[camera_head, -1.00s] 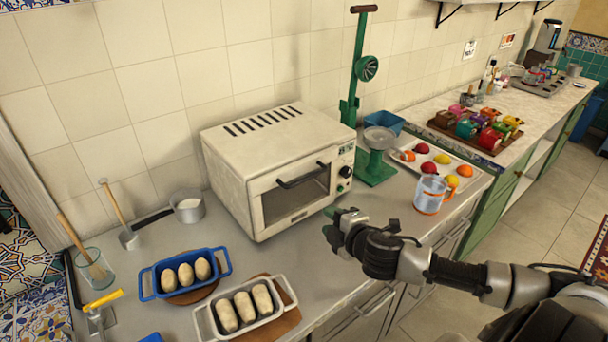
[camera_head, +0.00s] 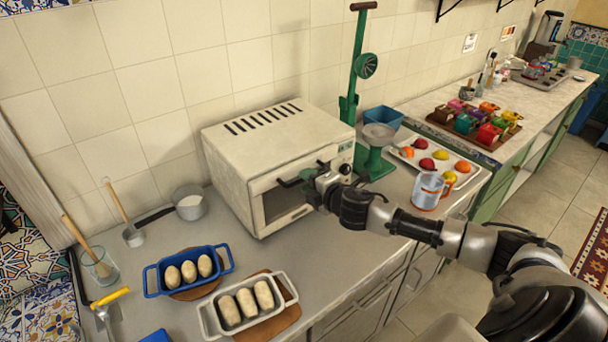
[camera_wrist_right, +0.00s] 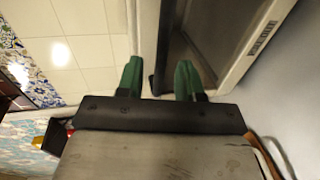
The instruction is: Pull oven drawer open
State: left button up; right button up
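The oven (camera_head: 265,140) is a cream-white countertop box with a glass-fronted door (camera_head: 285,202), which looks shut. Its dark bar handle (camera_head: 288,183) runs across the top of the door. My right gripper (camera_head: 309,182) is at the handle and hides its right part. In the right wrist view the green fingers (camera_wrist_right: 160,78) are spread apart in front of the door, with a small dark piece, likely the handle, between them. I cannot tell whether they touch it. My left gripper is not in view.
Two loaf tins, blue (camera_head: 188,272) and white (camera_head: 243,304), hold dough left of my right arm. A glass mug (camera_head: 428,190) and a tray of fruit (camera_head: 435,165) stand to the right. A green press (camera_head: 375,150) stands beside the oven.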

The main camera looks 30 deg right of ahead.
jog(key=shift+x, duration=1.2)
grip_shut()
